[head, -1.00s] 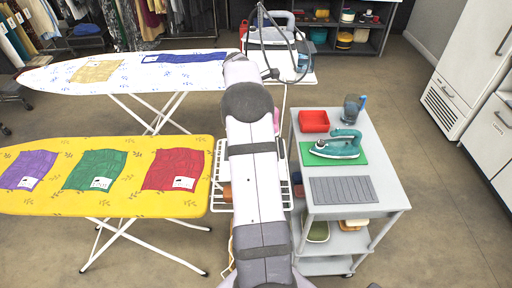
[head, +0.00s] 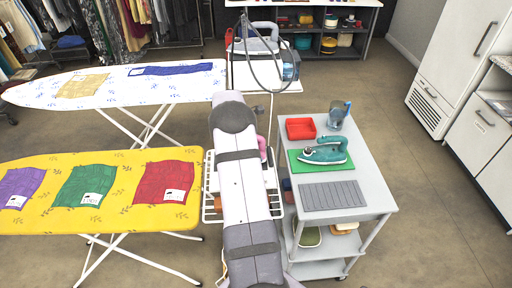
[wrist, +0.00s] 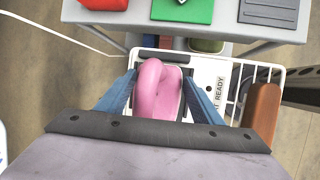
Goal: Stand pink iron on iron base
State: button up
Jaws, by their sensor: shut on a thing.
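The pink iron (wrist: 157,95) is between the two blue fingers of my gripper (wrist: 159,76) in the wrist view, and the gripper is shut on it. Its rounded pink handle faces the camera; its soleplate is hidden. Beneath it is a white plate (wrist: 205,75) with dark parts and partly covered lettering ending in "READY", on a white wire rack (wrist: 240,88). I cannot tell whether the iron touches this plate. In the head view, a bit of the iron (head: 262,148) shows right of my arm, which hides my gripper.
A grey cart (head: 372,190) on the right holds a teal iron (head: 325,152) on a green mat, a red tray (head: 300,128) and a grey ribbed mat (head: 333,195). A brown block (wrist: 263,108) lies on the rack's right. A yellow ironing board (head: 120,215) stands left.

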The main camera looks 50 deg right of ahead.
jog(key=shift+f, duration=0.35)
jog(key=o, duration=1.1)
jog(key=shift+f, duration=0.15)
jog(key=shift+o, duration=0.2)
jog(key=b+v, duration=0.2)
jog(key=v, duration=1)
jog(key=shift+a, duration=0.15)
